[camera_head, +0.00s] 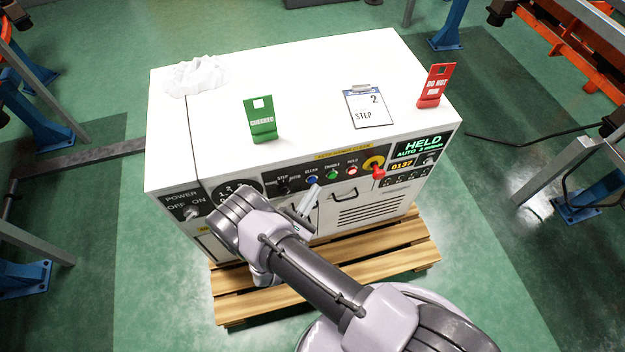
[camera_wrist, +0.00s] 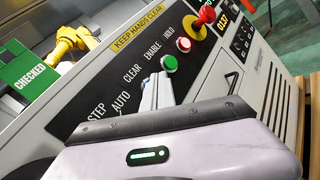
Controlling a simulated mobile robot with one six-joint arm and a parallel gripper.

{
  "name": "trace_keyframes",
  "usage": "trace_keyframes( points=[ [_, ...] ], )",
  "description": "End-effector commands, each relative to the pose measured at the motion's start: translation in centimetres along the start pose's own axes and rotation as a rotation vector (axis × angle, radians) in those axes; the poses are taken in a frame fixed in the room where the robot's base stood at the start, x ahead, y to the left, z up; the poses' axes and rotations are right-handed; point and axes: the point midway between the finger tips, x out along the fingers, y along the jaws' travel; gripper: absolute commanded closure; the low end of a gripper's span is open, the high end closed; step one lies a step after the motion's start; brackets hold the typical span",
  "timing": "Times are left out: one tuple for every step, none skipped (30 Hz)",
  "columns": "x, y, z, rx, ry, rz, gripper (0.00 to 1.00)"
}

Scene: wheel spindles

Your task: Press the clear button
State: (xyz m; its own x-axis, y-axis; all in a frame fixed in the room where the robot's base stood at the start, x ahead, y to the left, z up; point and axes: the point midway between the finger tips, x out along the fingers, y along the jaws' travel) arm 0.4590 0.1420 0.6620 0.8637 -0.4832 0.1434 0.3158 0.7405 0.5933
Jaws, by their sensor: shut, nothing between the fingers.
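The blue button (camera_head: 312,180) under the CLEAR label sits on the dark control strip (camera_wrist: 100,90) on the front of a white cabinet. My gripper (camera_head: 314,189) is shut and empty, its fingertips just in front of and below the blue button.
Right of it are the green ENABLE button (camera_head: 333,174), lit HOLD button (camera_head: 352,170) and red knob (camera_head: 378,173) on yellow. The STEP/AUTO switch (camera_head: 283,187) is to the left. A green CHECKED tag (camera_head: 262,121) and a red DO NOT RUN tag (camera_head: 434,87) stand on top.

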Motion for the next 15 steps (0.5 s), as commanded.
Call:
trace_keyframes(
  points=[
    [-0.2,-0.1,0.2,0.000,0.001,0.001,1.00],
    [-0.2,-0.1,0.2,0.000,0.001,0.001,1.00],
    [-0.3,-0.2,0.3,0.000,0.000,0.001,1.00],
    [-0.3,-0.2,0.3,0.000,0.000,0.001,1.00],
    [-0.3,-0.2,0.3,0.001,0.000,0.001,1.00],
    [-0.3,-0.2,0.2,0.001,0.000,0.001,1.00],
    [-0.3,-0.2,0.2,0.001,0.000,0.001,1.00],
    [-0.3,-0.2,0.2,0.001,0.000,0.001,1.00],
    [-0.3,-0.2,0.2,0.001,0.000,0.001,1.00],
    [-0.3,-0.2,0.3,0.001,0.000,0.001,1.00],
    [-0.4,-0.3,0.3,0.000,0.000,0.001,1.00],
    [-0.6,-0.4,0.4,-0.001,0.001,0.001,1.00],
    [-0.8,-0.5,0.6,-0.001,0.001,0.001,1.00],
    [-1.0,-0.6,0.7,-0.002,0.002,0.001,1.00],
    [-1.3,-0.8,1.0,-0.002,0.002,0.001,1.00]
  ],
)
